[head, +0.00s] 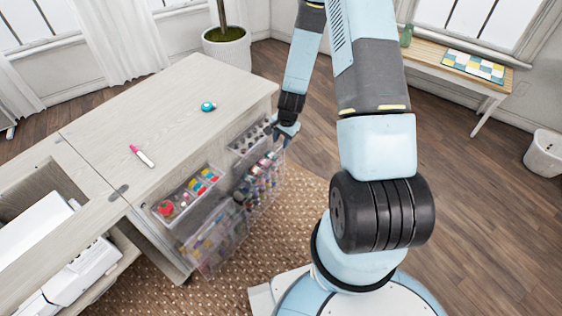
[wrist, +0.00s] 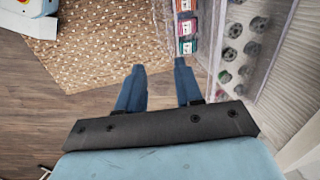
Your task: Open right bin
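The right bin (head: 272,188) is a clear container on the cabinet's side, with small colourful items inside. Behind its upper edge is a compartment of dark round bobbins (head: 249,139). My gripper (head: 285,136) is at the bin's far right end, close to its upper edge. In the wrist view my gripper (wrist: 159,66) has its two blue fingers apart with nothing between them. The right finger is near the clear bin wall (wrist: 201,38); I cannot tell whether they touch. Bobbins (wrist: 235,52) show to the right of the fingers.
The left bin (head: 205,253) is clear and sits beside a compartment of coloured spools (head: 203,184). The pale cabinet top (head: 180,110) holds a teal round item (head: 208,106) and a pink-and-white marker (head: 142,156). A woven rug (head: 150,275) covers the floor below. Wood floor lies open rightward.

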